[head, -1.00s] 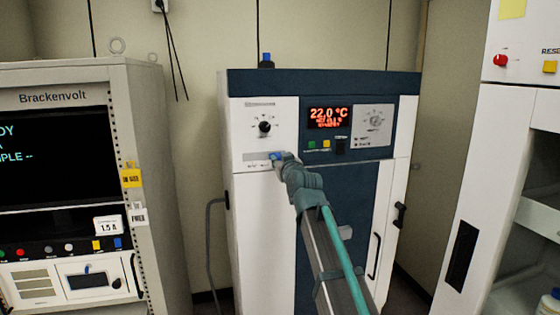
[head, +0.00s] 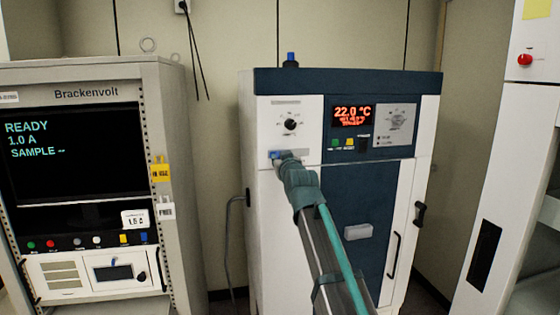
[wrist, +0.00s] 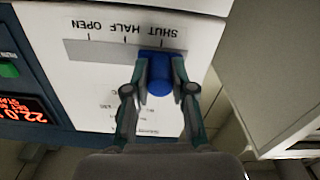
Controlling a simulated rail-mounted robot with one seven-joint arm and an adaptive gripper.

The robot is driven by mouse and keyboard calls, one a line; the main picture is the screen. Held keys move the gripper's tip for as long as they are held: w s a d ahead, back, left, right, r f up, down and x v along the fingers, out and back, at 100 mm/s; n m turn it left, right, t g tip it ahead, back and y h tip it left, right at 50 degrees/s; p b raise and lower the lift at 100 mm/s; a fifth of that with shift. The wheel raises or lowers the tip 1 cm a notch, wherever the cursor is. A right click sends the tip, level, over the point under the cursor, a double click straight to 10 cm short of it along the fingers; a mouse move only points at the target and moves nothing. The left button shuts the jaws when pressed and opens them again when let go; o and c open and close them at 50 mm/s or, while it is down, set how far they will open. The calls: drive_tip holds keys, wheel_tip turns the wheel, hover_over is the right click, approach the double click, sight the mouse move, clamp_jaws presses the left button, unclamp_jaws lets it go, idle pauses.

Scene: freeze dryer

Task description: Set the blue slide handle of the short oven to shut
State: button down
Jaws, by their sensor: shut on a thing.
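The short oven (head: 275,190) is a white and dark blue cabinet in the middle of the head view. Its blue slide handle (head: 274,154) sits at the left end of its slot in the head view. In the wrist view the panel appears upside down, and the handle (wrist: 158,76) stands at the SHUT mark, at the right end of the slot (wrist: 95,52). HALF and OPEN lie to its left there. My gripper (wrist: 160,68) is shut on the handle, one finger on each side. In the head view my gripper (head: 284,157) hides part of the slot.
A black knob (head: 290,124) is above the slot, and a red display (head: 353,115) reads 22.0 °C. A Brackenvolt cabinet (head: 85,77) stands at the left. A white cabinet (head: 505,165) stands at the right.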

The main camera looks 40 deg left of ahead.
drive_tip(key=shift+s+a, duration=0.1)
drive_tip(key=c, duration=1)
unclamp_jaws()
drive_tip(key=shift+s+a, duration=0.15)
drive_tip(key=shift+o, duration=0.2)
drive_tip(key=v, duration=1.2)
